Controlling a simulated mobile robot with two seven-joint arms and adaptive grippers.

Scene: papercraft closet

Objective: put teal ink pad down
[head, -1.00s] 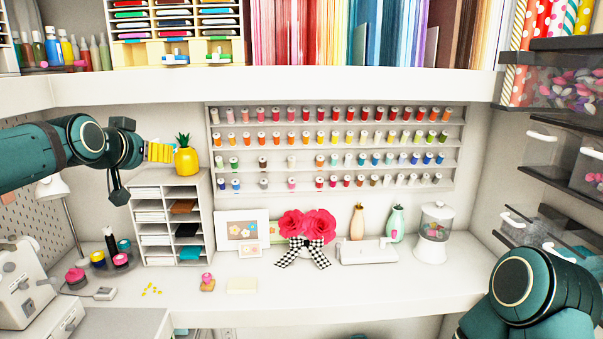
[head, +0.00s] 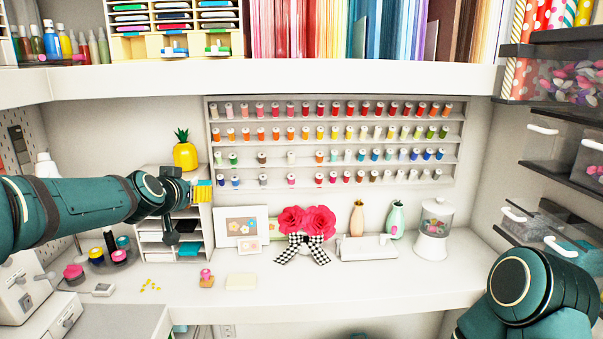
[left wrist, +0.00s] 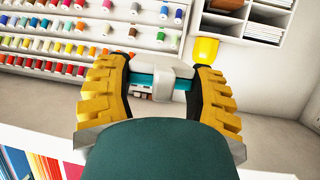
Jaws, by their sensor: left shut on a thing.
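My left gripper (head: 203,190) is shut on the teal ink pad, its yellow fingers in front of the right part of the white cubby shelf in the head view. In the left wrist view, the ridged yellow fingers of the left gripper (left wrist: 160,82) stand on either side of the teal ink pad (left wrist: 145,80), which shows a teal band and a pale grey-white part. The pad is held in the air above the counter (head: 330,290). My right gripper is out of view; only part of the right arm shows at the lower right.
The cubby shelf (head: 205,228) holds paper stacks and a teal item, with a yellow pineapple (head: 185,155) on top. A pink-topped stamp (head: 206,278) and a cream block (head: 241,281) lie on the counter. Picture frames (head: 241,228) and red flowers (head: 306,220) stand behind. The front counter is mostly clear.

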